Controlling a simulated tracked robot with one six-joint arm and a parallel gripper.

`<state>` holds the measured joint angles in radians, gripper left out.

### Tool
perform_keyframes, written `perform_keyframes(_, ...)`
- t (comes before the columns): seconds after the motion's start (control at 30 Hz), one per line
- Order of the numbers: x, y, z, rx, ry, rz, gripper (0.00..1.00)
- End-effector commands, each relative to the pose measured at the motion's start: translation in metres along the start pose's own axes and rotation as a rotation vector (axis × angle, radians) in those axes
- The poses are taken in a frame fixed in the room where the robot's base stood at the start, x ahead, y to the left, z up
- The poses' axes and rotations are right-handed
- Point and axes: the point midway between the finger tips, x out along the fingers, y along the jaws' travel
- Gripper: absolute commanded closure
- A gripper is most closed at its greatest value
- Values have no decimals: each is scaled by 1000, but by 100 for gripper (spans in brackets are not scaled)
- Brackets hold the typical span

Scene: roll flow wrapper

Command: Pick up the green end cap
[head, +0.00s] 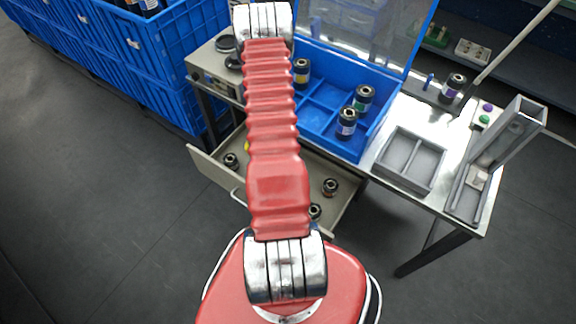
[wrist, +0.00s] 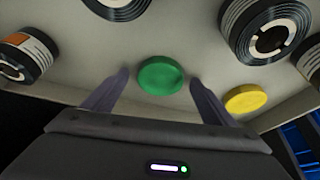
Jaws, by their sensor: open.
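The green end cap (wrist: 160,75) is a flat round disc lying on the floor of the open drawer (head: 204,165). In the wrist view it sits just beyond and between the fingertips of my gripper (wrist: 157,80). The gripper is open and empty, with one finger to the left of the cap and one to the right. Whether the fingers are down at the cap's level I cannot tell. In the head view my red arm hides the gripper and the green cap.
A yellow end cap (wrist: 246,98) lies right of the green one. Several black rolls, one with an orange label (wrist: 26,57), lie around them in the drawer. Above the drawer are a blue divided tray (head: 345,150) and a grey two-part tray (head: 408,160).

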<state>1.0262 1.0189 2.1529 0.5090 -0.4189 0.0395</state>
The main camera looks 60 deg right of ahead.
Motion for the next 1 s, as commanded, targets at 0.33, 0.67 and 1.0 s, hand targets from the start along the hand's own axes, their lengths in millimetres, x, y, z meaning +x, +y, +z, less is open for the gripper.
perform_keyframes(0.33, 0, 0, 0, 0, 0, 0, 32)
perform_keyframes(0.67, 0, 0, 0, 0, 0, 0, 55)
perform_keyframes(1.0, 0, 0, 0, 0, 0, 0, 64)
